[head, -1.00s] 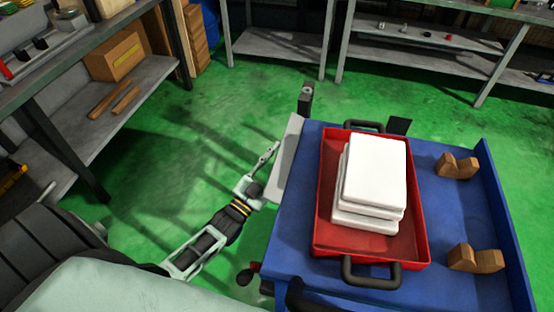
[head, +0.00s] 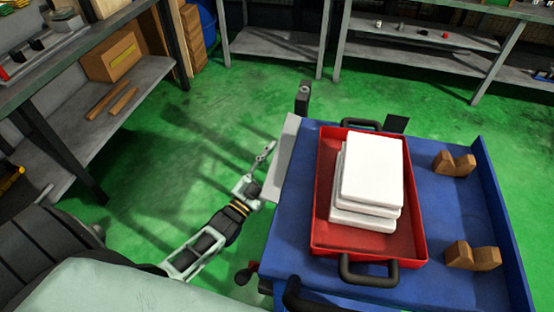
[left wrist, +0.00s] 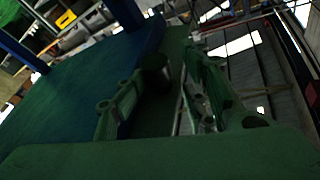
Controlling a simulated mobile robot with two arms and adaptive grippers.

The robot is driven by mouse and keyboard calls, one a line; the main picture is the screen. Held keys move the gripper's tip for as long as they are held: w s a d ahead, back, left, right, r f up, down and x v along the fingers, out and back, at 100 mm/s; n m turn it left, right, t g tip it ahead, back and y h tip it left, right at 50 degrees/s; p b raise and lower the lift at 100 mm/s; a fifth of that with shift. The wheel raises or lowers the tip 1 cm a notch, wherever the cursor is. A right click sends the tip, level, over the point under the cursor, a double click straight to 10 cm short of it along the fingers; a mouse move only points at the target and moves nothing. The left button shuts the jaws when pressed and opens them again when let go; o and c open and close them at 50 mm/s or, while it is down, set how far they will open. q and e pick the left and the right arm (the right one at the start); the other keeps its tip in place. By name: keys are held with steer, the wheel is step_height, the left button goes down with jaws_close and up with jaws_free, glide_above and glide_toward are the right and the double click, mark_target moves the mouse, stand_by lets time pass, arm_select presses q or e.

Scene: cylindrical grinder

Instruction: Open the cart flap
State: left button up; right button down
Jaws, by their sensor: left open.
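The blue cart (head: 288,222) stands at the right in the head view. A grey flap-like panel (head: 285,160) runs along its left edge, with a dark upright post (head: 304,98) at its far end. My left gripper (head: 268,152) is low beside the panel's left side, with its fingers pointing away from me. In the left wrist view my left gripper (left wrist: 165,95) has its fingers spread apart. A dark round knob-like part (left wrist: 155,72) shows between them; I cannot tell whether anything touches it. My right gripper is not in view.
A red tray (head: 321,190) with stacked white slabs (head: 372,168) sits on the cart, beside wooden blocks (head: 472,256). A shelf (head: 150,85) stands at the left and grey racks (head: 275,45) at the back. The green floor (head: 165,160) between is clear.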

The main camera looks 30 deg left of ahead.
arm_select(q)
steer(key=v, duration=0.8)
stand_by(0.5)
